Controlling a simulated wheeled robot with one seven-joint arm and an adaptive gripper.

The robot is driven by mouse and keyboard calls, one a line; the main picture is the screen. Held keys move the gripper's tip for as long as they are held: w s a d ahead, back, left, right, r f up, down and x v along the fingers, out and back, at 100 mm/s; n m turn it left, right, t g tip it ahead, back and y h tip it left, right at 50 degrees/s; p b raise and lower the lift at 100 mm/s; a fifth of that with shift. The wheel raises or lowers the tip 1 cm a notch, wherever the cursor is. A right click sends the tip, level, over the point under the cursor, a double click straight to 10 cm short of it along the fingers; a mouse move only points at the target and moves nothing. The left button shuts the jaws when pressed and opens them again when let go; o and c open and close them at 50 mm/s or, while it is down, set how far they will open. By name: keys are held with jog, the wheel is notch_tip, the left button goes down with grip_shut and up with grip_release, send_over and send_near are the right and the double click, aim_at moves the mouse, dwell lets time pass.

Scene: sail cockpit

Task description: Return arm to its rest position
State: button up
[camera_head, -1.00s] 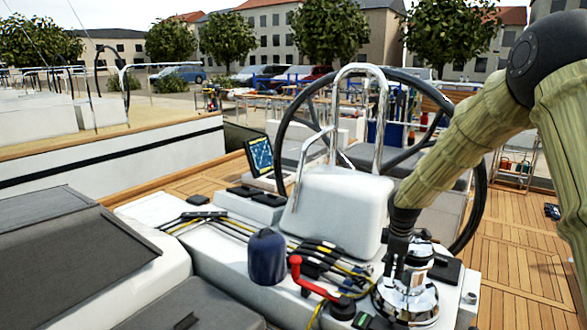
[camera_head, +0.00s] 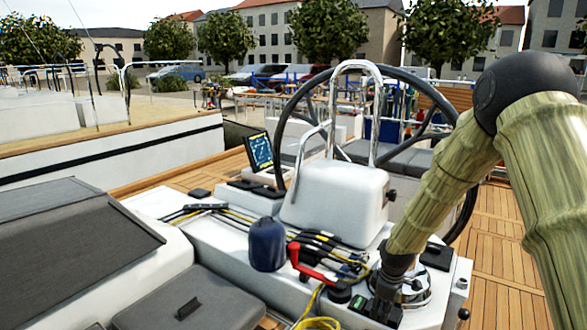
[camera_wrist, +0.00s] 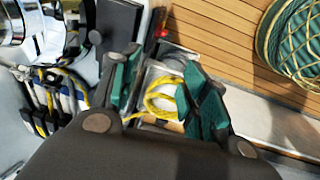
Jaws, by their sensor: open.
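My arm, in a pale green ribbed sleeve, comes in from the right in the head view and bends down at a dark elbow. My gripper (camera_head: 376,312) hangs low in front of the chrome winch (camera_head: 416,290), partly cut off by the bottom edge. In the wrist view my gripper (camera_wrist: 163,92) has its two teal-padded fingers apart. Nothing is held between them. A coil of yellow rope (camera_wrist: 162,98) shows beyond the gap, in or over a pale tray-like recess. The rope also shows at the bottom of the head view (camera_head: 318,323).
A red winch handle (camera_head: 305,266), a dark blue capped cylinder (camera_head: 267,244) and several rope clutches stand left of my gripper. The white pedestal (camera_head: 334,203) and steering wheel (camera_head: 283,130) rise behind. Open deck is at right.

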jog(key=s+a+f+m+g+y+b, duration=0.1)
jog(key=s+a+f+m, duration=0.15)
jog(key=s+f, duration=0.8)
jog(key=s+a+f+m+b, duration=0.1)
jog(key=s+f+m+b, duration=0.15)
jog(key=s+f, duration=0.75)
jog(key=s+f+m+b, duration=0.1)
jog(key=s+f+m, duration=0.2)
jog(key=s, duration=0.9)
jog(key=s+f+m+h+b, duration=0.1)
jog(key=s+f+m, duration=0.2)
jog(key=s, duration=1)
notch_tip(320, 180, down, 3)
jog(key=shift+f+m+g, duration=0.1)
jog(key=shift+m+g, duration=0.3)
